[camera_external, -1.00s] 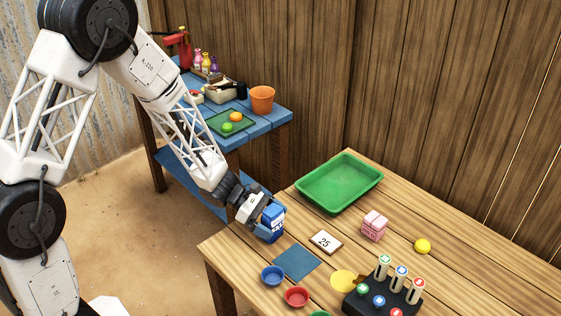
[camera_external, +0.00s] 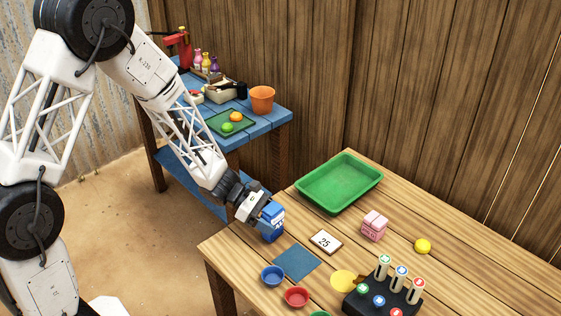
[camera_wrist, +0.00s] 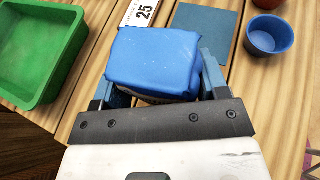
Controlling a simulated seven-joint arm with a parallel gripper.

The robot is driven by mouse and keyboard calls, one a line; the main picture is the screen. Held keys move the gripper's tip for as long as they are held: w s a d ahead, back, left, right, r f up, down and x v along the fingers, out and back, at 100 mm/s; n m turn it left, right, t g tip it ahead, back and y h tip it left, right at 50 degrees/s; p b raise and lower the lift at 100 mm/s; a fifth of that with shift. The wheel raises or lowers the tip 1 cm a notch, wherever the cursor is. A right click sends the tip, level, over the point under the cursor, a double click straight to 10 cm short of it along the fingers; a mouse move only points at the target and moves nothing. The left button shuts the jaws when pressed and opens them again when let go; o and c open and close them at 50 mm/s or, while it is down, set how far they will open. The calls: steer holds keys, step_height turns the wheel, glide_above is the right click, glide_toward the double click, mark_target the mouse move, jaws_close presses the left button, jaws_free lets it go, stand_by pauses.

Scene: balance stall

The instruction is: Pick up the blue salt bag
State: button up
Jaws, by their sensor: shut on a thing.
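The blue salt bag (camera_external: 272,222) is at the left end of the wooden table in the external view. It fills the middle of the wrist view (camera_wrist: 155,62). My gripper (camera_external: 264,219) reaches it from the left, with one blue finger on each side of the bag in the wrist view (camera_wrist: 158,85). The fingers are shut on the bag. The bag looks upright; I cannot tell whether its bottom touches the table.
A green tray (camera_external: 340,182) lies behind the bag. A "25" card (camera_external: 326,242), a blue mat (camera_external: 296,263) and a blue bowl (camera_external: 273,276) are close by. A pink bag (camera_external: 374,226), a red bowl (camera_external: 296,297) and a dark peg block (camera_external: 384,299) stand farther right.

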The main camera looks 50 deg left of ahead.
mark_target(271, 211)
step_height(271, 211, up, 2)
steer(key=shift+r, duration=0.2)
steer(key=shift+s+r, duration=0.1)
steer(key=shift+r, duration=0.25)
steer(key=s+r, duration=0.1)
steer(key=s, duration=1.4)
steer(key=shift+s+a+r, duration=0.2)
steer(key=shift+s+a, duration=0.15)
steer(key=shift+a, duration=0.05)
